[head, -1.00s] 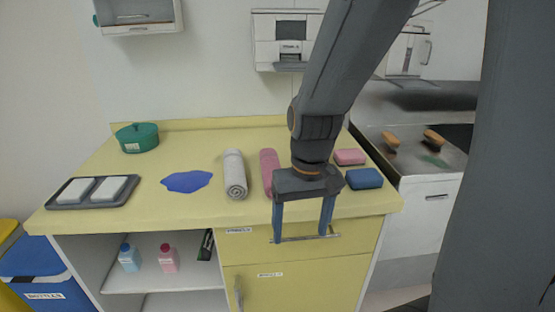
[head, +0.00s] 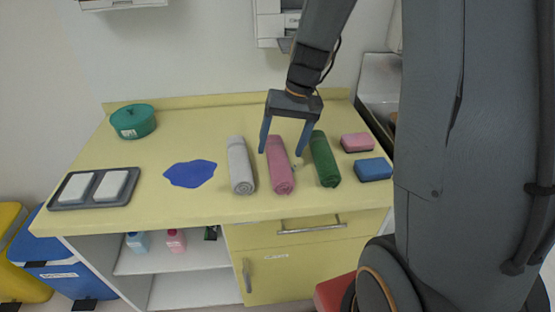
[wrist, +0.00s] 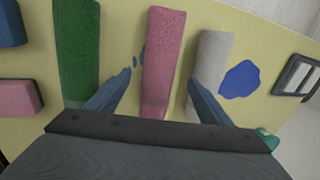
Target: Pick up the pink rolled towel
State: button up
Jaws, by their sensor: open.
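The pink rolled towel (head: 280,166) lies on the yellow counter between a grey rolled towel (head: 241,165) on its left and a green rolled towel (head: 324,160) on its right. My gripper (head: 281,154) is open and empty, pointing down, with one finger on either side of the pink towel's far part in the head view. In the wrist view the pink towel (wrist: 164,62) runs between the two fingers, with the green towel (wrist: 77,52) left and the grey towel (wrist: 210,70) right. I cannot tell how high the fingertips are above the counter.
The neighbouring towels leave narrow gaps beside the pink one.

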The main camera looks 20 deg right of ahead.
aim_at(279, 153)
jog(key=shift+p+x, duration=0.5)
jog(key=shift+x, duration=1.5)
jog(key=shift+d, duration=0.1)
jog(key=c, duration=1.2)
jog(key=shift+o, duration=0.2)
jog(key=shift+r, duration=0.15)
